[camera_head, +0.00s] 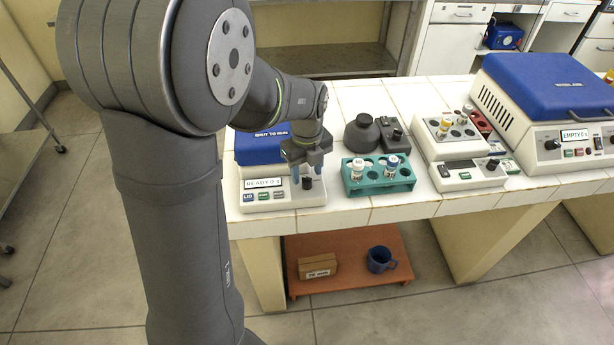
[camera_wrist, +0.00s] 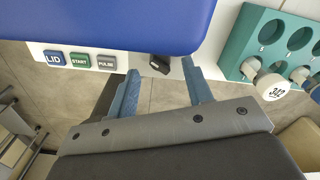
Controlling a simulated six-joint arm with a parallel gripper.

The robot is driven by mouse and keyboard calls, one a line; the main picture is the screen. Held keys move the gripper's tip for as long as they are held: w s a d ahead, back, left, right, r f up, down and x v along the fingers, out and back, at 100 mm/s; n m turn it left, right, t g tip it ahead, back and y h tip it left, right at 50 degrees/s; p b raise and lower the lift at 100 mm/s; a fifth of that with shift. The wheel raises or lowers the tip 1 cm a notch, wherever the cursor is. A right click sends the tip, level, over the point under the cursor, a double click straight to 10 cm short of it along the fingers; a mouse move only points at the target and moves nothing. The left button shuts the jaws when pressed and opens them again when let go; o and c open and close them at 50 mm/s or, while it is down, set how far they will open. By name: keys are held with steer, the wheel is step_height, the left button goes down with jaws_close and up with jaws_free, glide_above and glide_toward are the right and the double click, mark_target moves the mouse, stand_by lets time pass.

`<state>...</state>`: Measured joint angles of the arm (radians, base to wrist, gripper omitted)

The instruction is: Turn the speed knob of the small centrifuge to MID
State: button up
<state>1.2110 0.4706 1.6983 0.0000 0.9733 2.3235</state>
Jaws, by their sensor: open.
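The small centrifuge (camera_head: 283,200) stands at the left end of the tiled bench, with a blue lid (camera_head: 262,140) that looks closed and a display reading "READY 0 s". Its black speed knob (camera_head: 307,183) is on the front panel, right of the buttons. The knob (camera_wrist: 160,65) also shows in the wrist view, near the gap between the fingertips. My gripper (camera_head: 306,172) points down over the knob with its blue fingers apart. It is open and holds nothing. I cannot tell whether the fingers touch the knob. No MID mark is readable.
The LID, START and PULSE buttons (camera_wrist: 80,60) lie left of the knob. A green tube rack (camera_head: 378,183) with capped tubes stands close to the right. A dark round device (camera_head: 362,135) is behind it. A larger blue-lidded machine (camera_head: 548,90) stands at the far right.

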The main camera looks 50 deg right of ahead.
mark_target(307, 182)
steer(key=shift+f, duration=1.4)
steer(key=c, duration=1)
steer(key=shift+m, duration=0.3)
steer(key=m, duration=0.2)
steer(key=shift+m, duration=2.2)
